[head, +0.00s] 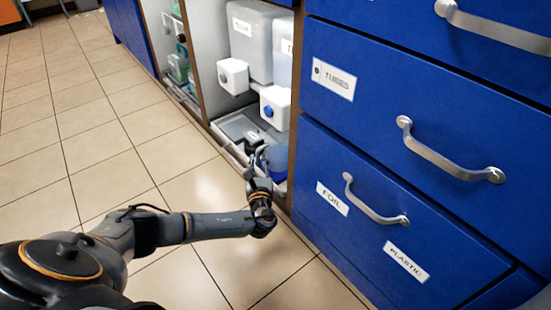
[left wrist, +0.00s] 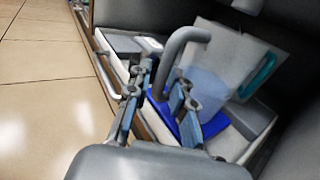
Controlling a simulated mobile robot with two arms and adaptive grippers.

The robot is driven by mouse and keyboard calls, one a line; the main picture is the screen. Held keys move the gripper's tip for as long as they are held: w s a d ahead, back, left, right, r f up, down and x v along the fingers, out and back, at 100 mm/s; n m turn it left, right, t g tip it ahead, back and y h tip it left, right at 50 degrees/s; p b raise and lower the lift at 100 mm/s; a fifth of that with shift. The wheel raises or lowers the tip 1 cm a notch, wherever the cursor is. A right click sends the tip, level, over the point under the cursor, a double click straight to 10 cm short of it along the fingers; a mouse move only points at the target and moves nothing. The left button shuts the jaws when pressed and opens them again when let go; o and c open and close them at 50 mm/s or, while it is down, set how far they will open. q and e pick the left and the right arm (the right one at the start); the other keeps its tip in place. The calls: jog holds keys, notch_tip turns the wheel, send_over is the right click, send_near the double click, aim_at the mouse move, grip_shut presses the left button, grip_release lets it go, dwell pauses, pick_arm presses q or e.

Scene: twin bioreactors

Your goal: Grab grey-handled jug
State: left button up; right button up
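The grey-handled jug shows in the left wrist view as a pale bluish, see-through body (left wrist: 207,88) with a curved grey handle (left wrist: 188,38). It stands in the low open compartment. My left gripper (left wrist: 166,80) is open, with its two fingers on either side of the lower part of the grey handle. I cannot tell whether either finger touches it. In the head view my left gripper (head: 254,168) reaches into the compartment beside a blue item (head: 276,160), and the jug is hard to make out there. My right gripper is not in view.
A teal handle (left wrist: 259,77) shows just right of the jug. White-tapped containers (head: 250,45) stand on the shelf above. A low pull-out tray (head: 236,127) lies under them. Blue drawers (head: 345,135) with metal handles stand close on the right. Tiled floor (head: 100,130) is clear on the left.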

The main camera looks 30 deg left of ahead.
pick_arm(q)
jog(key=shift+a, duration=0.1)
grip_shut()
jog(key=shift+r, duration=0.2)
